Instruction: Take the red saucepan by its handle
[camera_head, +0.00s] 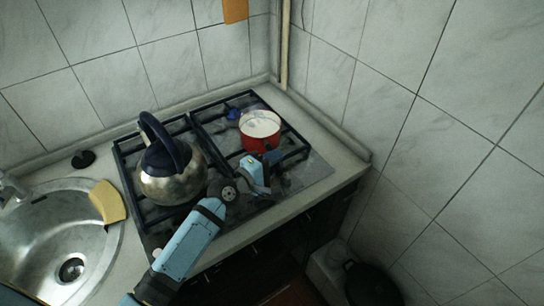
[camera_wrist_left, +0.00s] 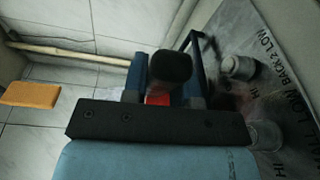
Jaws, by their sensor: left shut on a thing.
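The red saucepan (camera_head: 261,143), pale inside, stands upright on the stove's back right grate in the head view. My left gripper (camera_head: 271,161) is at its near side, shut on its handle. In the left wrist view the handle's black end (camera_wrist_left: 170,67) and a bit of red (camera_wrist_left: 158,99) show between the blue fingers of the left gripper (camera_wrist_left: 166,82). Most of the handle is hidden by the gripper in the head view. My right gripper is in neither view.
A steel kettle (camera_head: 168,184) with a dark handle stands on the left grate, close to my left arm. A sink (camera_head: 35,235) with a yellow sponge (camera_head: 107,201) lies further left. Tiled walls close in behind and right. Stove knobs (camera_wrist_left: 238,67) show in the wrist view.

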